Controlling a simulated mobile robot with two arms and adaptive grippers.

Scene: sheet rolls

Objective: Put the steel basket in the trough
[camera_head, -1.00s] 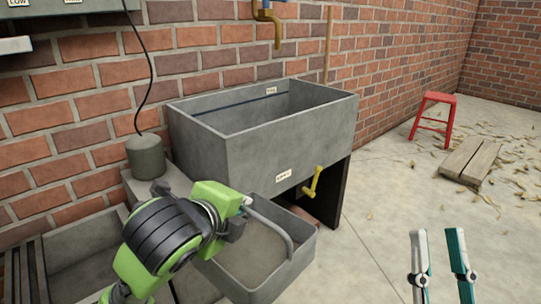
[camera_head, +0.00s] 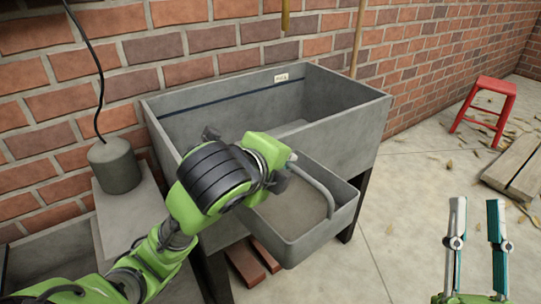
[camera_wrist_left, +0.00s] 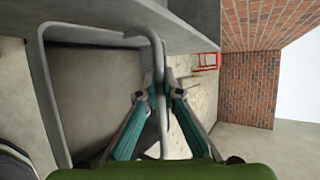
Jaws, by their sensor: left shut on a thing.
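The steel basket (camera_head: 325,229) is a grey open box with a looped handle (camera_head: 318,183). My left gripper (camera_head: 285,172) is shut on the handle, and its two teal fingers (camera_wrist_left: 160,92) close on the grey bar in the left wrist view. The basket hangs off the floor at the front of the grey trough (camera_head: 362,132), overlapping its front wall in the head view. I cannot tell whether they touch. The trough is open at the top, with a dark line inside. My right gripper (camera_head: 475,222) is open and empty at the lower right.
A grey cylinder (camera_head: 115,168) with a black cable stands on a ledge left of the trough. Bricks (camera_head: 250,262) lie below the basket. A red stool (camera_head: 488,108) and wooden boards (camera_head: 518,165) stand on the right. A brick wall (camera_head: 190,68) is behind the trough.

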